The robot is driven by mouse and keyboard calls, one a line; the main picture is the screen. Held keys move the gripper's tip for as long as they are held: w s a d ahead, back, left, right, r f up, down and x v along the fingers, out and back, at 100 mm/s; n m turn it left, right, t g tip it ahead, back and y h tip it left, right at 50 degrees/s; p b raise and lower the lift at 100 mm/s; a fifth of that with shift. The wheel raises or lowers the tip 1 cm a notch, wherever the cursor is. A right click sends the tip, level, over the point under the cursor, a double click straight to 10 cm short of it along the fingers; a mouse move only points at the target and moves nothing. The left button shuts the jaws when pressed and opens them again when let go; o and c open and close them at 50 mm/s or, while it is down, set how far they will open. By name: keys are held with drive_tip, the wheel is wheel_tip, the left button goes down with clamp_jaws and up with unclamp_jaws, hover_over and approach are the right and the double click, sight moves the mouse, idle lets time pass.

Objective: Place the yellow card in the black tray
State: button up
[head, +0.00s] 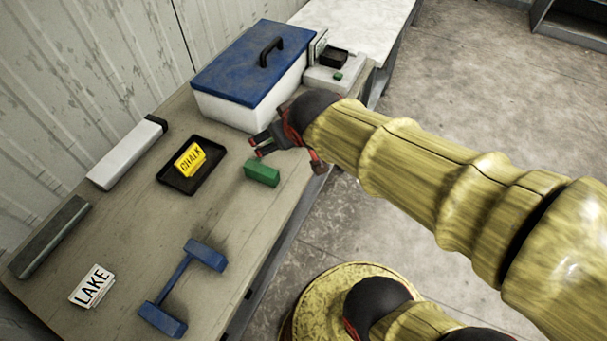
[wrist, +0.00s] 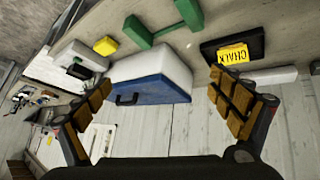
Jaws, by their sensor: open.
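The yellow card (head: 190,159), lettered CHALK, is inside the black tray (head: 174,182) on the bench and leans tilted there. In the wrist view the yellow card (wrist: 233,54) also shows within the black tray (wrist: 207,49), close to the right finger's tip in the picture. My gripper (head: 285,155) is open and empty, to the right of the tray and apart from it, by the green block. In the wrist view its two fingers are spread wide, with nothing between them at my gripper (wrist: 160,80).
A green block (head: 262,173) lies beside my gripper. A white box with a blue lid (head: 240,62) stands behind. A blue dumbbell-shaped piece (head: 184,285), white LAKE cards (head: 92,286) and a white bar (head: 127,154) lie on the bench. Bare bench separates the tray and the blue piece.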

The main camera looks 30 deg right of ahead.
drive_tip(key=s+a+r+g+y, duration=0.1)
drive_tip(key=s+a+g, duration=0.1)
drive_tip(key=s, duration=1.2)
drive_tip(key=shift+a+r+m, duration=0.25)
drive_tip(key=shift+a+m, duration=0.15)
drive_tip(key=shift+a, duration=0.1)
